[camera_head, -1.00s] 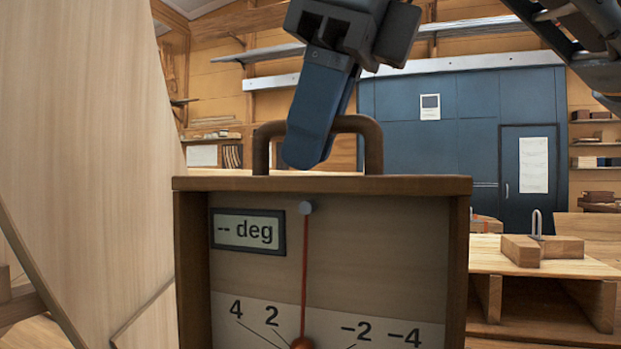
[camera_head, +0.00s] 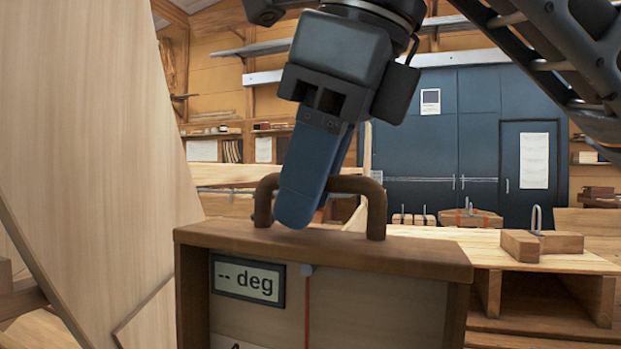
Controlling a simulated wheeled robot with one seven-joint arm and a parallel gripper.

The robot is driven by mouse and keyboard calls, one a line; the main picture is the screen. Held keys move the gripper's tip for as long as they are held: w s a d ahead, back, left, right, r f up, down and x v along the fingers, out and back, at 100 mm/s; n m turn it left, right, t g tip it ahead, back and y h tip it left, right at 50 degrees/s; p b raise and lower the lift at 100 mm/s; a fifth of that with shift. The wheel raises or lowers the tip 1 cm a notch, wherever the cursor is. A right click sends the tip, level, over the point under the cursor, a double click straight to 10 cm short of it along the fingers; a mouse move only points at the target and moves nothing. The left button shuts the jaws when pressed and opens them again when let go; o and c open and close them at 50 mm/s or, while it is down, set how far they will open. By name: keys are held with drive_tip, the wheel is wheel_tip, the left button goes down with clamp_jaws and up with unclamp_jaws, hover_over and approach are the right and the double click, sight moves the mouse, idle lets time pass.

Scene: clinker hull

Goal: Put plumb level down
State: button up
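The plumb level (camera_head: 375,295) is a wooden box with a brown arched handle on top, a small display reading "-- deg" and a red plumb line. It fills the lower middle of the head view, and its lower part is cut off by the frame edge. My gripper (camera_head: 305,205) reaches down from above with its blue fingers at the handle (camera_head: 376,205). The near finger overlaps the handle bar and hides part of it. The fingers appear closed around the bar. What lies under the level is out of view.
A large pale wooden panel (camera_head: 90,120) stands close at the left. A wooden bench (camera_head: 490,250) at the right carries a wood block with a metal loop (camera_head: 541,245). Blue cabinets (camera_head: 430,150) and shelves line the back wall.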

drive_tip(key=shift+o, duration=0.8)
drive_tip(key=shift+r, duration=0.2)
drive_tip(key=v, duration=1.2)
